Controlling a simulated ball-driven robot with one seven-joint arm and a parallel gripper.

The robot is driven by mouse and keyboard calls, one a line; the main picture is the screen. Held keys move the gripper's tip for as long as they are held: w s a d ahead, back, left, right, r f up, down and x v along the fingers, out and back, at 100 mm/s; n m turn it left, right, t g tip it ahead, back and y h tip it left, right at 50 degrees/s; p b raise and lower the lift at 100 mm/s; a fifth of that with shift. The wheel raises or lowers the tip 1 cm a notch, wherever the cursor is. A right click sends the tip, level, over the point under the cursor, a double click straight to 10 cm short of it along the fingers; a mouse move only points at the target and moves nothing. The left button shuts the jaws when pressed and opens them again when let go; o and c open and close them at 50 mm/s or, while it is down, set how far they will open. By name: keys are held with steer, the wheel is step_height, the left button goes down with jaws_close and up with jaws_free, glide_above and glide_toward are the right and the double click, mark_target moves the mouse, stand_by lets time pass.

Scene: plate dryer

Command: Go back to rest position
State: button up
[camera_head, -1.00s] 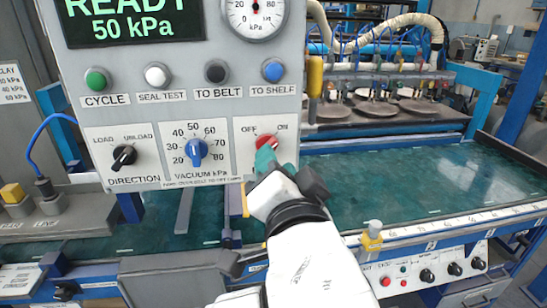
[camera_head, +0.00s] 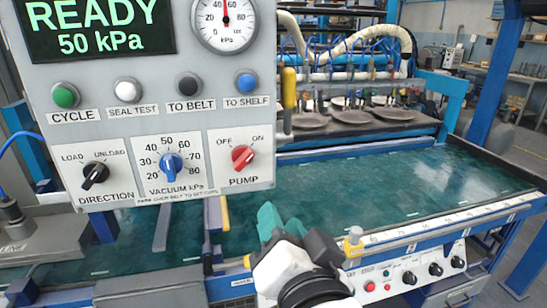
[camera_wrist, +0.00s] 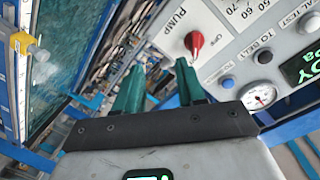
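My gripper (camera_head: 275,222) has teal fingers and hangs in front of the green belt, below and to the right of the control panel (camera_head: 120,205). It touches nothing that I can see. In the wrist view the two fingers of my gripper (camera_wrist: 160,72) stand apart with an empty gap. The red pump knob (camera_head: 243,157) is at the panel's lower right, clear of the fingers; it also shows beyond the fingertips in the wrist view (camera_wrist: 194,42). Its pointer looks slanted, and I cannot tell surely which setting it marks.
The display (camera_head: 95,25) reads READY, 50 kPa. The blue vacuum knob (camera_head: 171,166) and black direction knob (camera_head: 95,175) sit beside the pump knob. The green belt (camera_head: 400,190) is bare on the right. Round plates (camera_head: 352,116) lie behind it.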

steer(key=s+d+f+n+g+h+p, duration=0.15)
steer(key=d+f+g, duration=0.25)
steer(key=d+f, duration=0.65)
steer(key=s+d+f+n+g+h, duration=0.1)
steer(key=s+d+f+g+h, duration=0.2)
steer(key=d+f, duration=0.7)
steer(key=s+d+f+n+g, duration=0.1)
steer(key=s+d+f+g, duration=0.2)
steer(key=s+f, duration=0.6)
steer(key=s+d+f+n+g, duration=0.1)
steer(key=s+d+f+g, duration=0.2)
steer(key=s+f+g, duration=0.2)
steer(key=s+f, duration=0.3)
steer(key=s, duration=0.3)
steer(key=shift+s+d+f+p, duration=0.3)
steer(key=shift+d+f+p, duration=0.05)
steer(key=shift+f, duration=0.05)
steer(key=shift+n, duration=0.25)
